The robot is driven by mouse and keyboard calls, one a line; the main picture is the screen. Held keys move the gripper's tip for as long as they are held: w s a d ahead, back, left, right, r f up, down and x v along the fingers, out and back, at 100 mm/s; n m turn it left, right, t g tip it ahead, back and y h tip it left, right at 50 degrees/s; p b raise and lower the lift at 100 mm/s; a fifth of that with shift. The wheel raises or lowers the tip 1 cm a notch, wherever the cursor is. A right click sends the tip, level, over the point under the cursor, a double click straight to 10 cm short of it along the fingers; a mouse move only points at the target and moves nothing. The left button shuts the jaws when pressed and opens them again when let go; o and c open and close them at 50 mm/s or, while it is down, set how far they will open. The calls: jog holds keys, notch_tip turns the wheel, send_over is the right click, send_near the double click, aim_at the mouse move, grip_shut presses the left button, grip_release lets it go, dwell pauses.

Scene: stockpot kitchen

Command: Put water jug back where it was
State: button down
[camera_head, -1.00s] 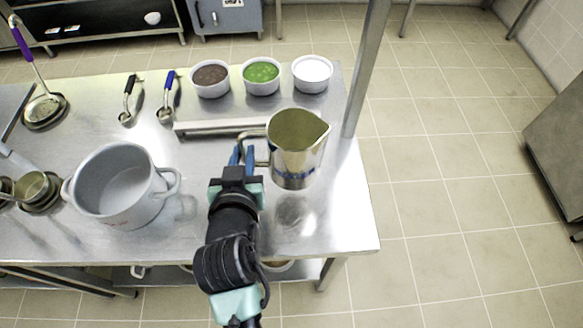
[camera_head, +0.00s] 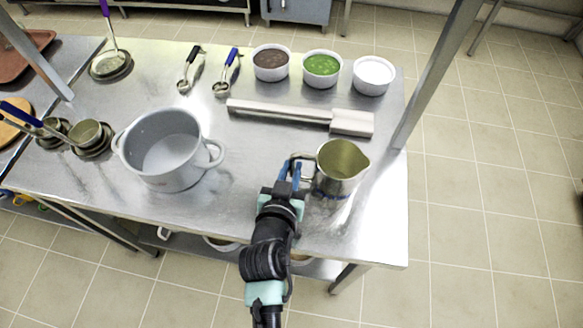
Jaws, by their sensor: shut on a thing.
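The water jug (camera_head: 338,172) is a steel pitcher with a blue band near its base and a spout toward the right. It is upright over the right part of the steel table (camera_head: 370,225). My gripper (camera_head: 293,168) is shut on its handle, at the jug's left side. The inside of the jug looks olive-toned, and I cannot tell whether it holds water. I cannot tell whether its base touches the table.
A grey stockpot (camera_head: 168,150) stands left of my gripper. A steel bar-like tool (camera_head: 300,114) lies behind the jug. Bowls of brown (camera_head: 271,62), green (camera_head: 321,68) and white (camera_head: 373,75) food line the back. A post (camera_head: 435,75) rises at the right. Bare tabletop lies around the jug.

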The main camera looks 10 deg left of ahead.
jog(key=c, duration=1.3)
grip_release()
jog(key=shift+f, duration=0.15)
jog(key=o, duration=0.5)
jog(key=shift+c, duration=0.2)
